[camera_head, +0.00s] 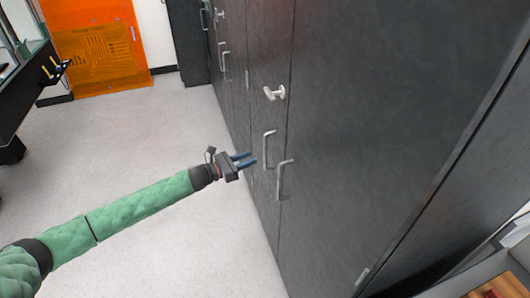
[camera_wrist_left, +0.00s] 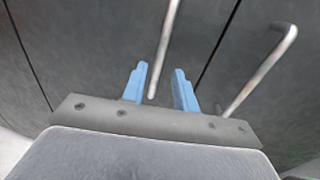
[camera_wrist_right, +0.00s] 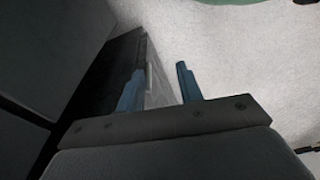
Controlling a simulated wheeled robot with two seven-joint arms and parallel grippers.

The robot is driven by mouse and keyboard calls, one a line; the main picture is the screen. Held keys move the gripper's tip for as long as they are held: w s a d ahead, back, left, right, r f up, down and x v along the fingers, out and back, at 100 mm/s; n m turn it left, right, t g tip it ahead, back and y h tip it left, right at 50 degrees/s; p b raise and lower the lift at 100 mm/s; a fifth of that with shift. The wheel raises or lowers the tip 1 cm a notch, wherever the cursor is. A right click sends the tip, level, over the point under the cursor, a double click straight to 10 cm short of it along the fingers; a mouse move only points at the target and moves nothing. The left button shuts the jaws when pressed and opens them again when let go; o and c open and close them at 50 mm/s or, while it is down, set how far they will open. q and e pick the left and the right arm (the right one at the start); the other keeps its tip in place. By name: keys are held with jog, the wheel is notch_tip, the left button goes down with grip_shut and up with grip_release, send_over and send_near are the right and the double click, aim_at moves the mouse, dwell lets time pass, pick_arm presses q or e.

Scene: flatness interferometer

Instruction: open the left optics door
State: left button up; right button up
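The dark cabinet has two neighbouring doors with upright metal bar handles. The left door's handle (camera_head: 266,151) is just left of the seam, and the right door's handle (camera_head: 281,180) is just right of it. My left gripper (camera_head: 245,160) is open, its blue fingers pointing at the left handle. In the left wrist view, the lower end of that left handle (camera_wrist_left: 164,45) shows between the open fingertips, apparently ahead of them; contact cannot be told. The right handle (camera_wrist_left: 262,75) is outside the right finger. My right gripper (camera_wrist_right: 160,85) is open and empty, away from the handles.
A T-shaped latch (camera_head: 274,92) sticks out above the handles. More cabinet doors with handles (camera_head: 224,62) run further back. An orange panel (camera_head: 97,45) stands at the far wall, and a dark table (camera_head: 30,75) at far left. The pale floor (camera_head: 150,140) between is clear.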

pick_arm(q)
send_over(265, 167)
jog(key=a, duration=0.1)
jog(key=shift+w+d+p, duration=0.35)
jog(key=shift+d, duration=0.15)
pick_arm(e)
jog(key=shift+s+d+f, duration=0.15)
jog(key=shift+d+f, duration=0.1)
jog(key=shift+f, duration=0.5)
pick_arm(q)
grip_shut()
